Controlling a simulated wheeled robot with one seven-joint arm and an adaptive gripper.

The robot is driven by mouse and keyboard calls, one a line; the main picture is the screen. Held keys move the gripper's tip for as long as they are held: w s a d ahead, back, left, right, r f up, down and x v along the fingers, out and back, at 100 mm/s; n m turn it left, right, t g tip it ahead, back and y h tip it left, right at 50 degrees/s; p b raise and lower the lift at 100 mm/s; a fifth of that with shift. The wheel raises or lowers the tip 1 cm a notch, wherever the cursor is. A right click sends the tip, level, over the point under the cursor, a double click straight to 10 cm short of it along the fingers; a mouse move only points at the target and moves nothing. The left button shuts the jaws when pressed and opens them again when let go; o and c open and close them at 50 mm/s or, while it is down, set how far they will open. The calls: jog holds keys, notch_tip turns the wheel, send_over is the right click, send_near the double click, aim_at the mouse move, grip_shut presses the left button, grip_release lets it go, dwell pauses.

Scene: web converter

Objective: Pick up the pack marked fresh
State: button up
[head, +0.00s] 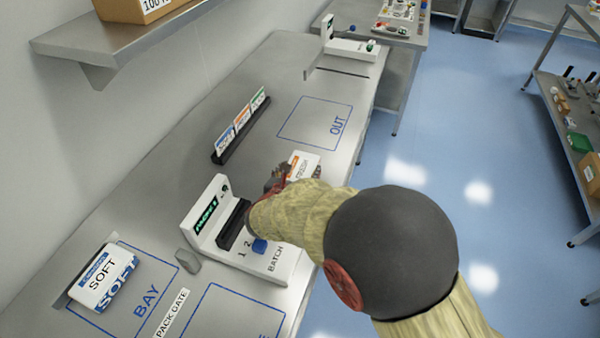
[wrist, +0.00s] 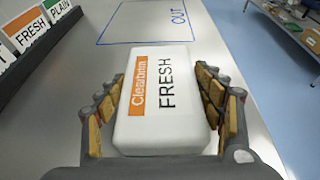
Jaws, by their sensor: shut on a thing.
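The pack marked FRESH (wrist: 165,98), white with an orange label band, sits between the fingers of my gripper (wrist: 166,105) in the wrist view. My gripper is shut on it, one finger along each long side. In the head view the FRESH pack (head: 302,165) shows just beyond my gripper (head: 280,178), partly hidden by it. It is over the steel bench, short of the blue OUT outline (head: 316,122). I cannot tell whether it touches the bench.
A pack marked SOFT (head: 103,277) is at the BAY outline (head: 172,262). A white batch device (head: 212,212) stands close beside my gripper. A black holder (head: 240,132) with several cards stands near the wall. The OUT area is clear. A shelf (head: 110,50) overhangs the back left.

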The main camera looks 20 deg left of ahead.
aim_at(300, 170)
jog(key=shift+r, duration=0.15)
jog(key=shift+r+p, duration=0.45)
jog(key=shift+r, duration=0.2)
notch_tip(300, 170, up, 3)
jog(key=shift+s+d+f+p, duration=0.15)
jog(key=shift+p, duration=0.5)
jog(key=s+d+r, duration=0.1)
jog(key=r, duration=0.1)
jog(key=s+d+r+p, duration=0.2)
jog(key=r, duration=0.1)
jog(key=shift+s+r, duration=0.25)
jog(key=shift+r, duration=0.05)
jog(key=s+d+r+p, duration=0.2)
jog(key=s+d+r, duration=0.1)
jog(key=s+d, duration=0.3)
jog(key=shift+s, duration=0.35)
jog(key=shift+r, duration=0.1)
